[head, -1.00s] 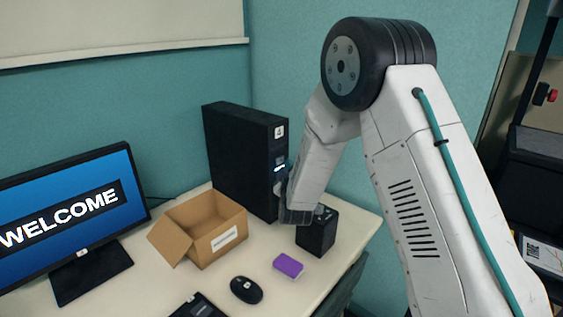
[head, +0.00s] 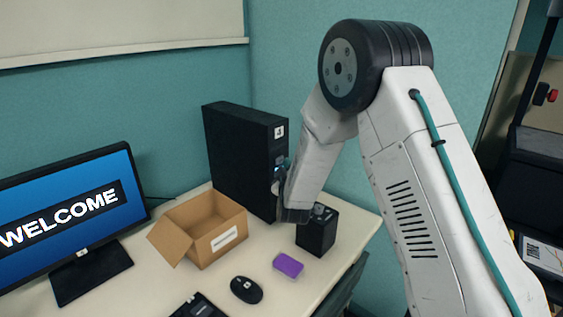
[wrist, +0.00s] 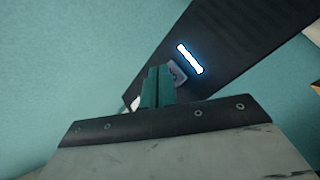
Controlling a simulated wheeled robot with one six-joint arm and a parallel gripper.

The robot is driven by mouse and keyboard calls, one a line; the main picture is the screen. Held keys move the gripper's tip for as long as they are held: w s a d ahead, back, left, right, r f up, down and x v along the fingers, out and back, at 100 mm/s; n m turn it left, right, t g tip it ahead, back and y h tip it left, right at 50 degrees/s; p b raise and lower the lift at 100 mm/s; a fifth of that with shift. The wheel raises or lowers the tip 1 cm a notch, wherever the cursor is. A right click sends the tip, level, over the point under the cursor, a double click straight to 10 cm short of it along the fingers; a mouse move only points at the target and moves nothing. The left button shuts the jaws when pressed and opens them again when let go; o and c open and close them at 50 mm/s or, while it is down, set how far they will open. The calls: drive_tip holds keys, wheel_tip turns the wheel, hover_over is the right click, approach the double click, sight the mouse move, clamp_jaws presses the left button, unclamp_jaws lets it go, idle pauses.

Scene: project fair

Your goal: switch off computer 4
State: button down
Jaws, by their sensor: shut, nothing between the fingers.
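Computer 4 (head: 238,150) is a tall black tower with a white label marked 4 on its front, standing upright at the back of the desk. Its front also fills the upper right of the wrist view (wrist: 225,45), where a light bar (wrist: 190,58) glows white-blue. A small grey square, perhaps a button (wrist: 178,74), sits beside the bar, partly behind my fingertips. My gripper (wrist: 158,78) is shut and empty, its teal fingers at the tower's front. I cannot tell whether they touch it. The monitor (head: 75,205) shows WELCOME on blue.
An open cardboard box (head: 210,228) stands left of the tower. A black box (head: 316,232) stands just right of my gripper. A purple block (head: 288,266), a mouse (head: 246,290) and a dark device (head: 198,306) lie in front. The desk's right edge is close.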

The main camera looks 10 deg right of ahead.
drive_tip(key=shift+w+a, duration=0.3)
drive_tip(key=shift+w, duration=0.05)
idle(0.7)
drive_tip(key=shift+s+d, duration=0.55)
drive_tip(key=shift+s, duration=0.15)
drive_tip(key=s+d, duration=0.3)
drive_tip(key=s, duration=0.2)
drive_tip(key=shift+d, duration=0.25)
idle(0.4)
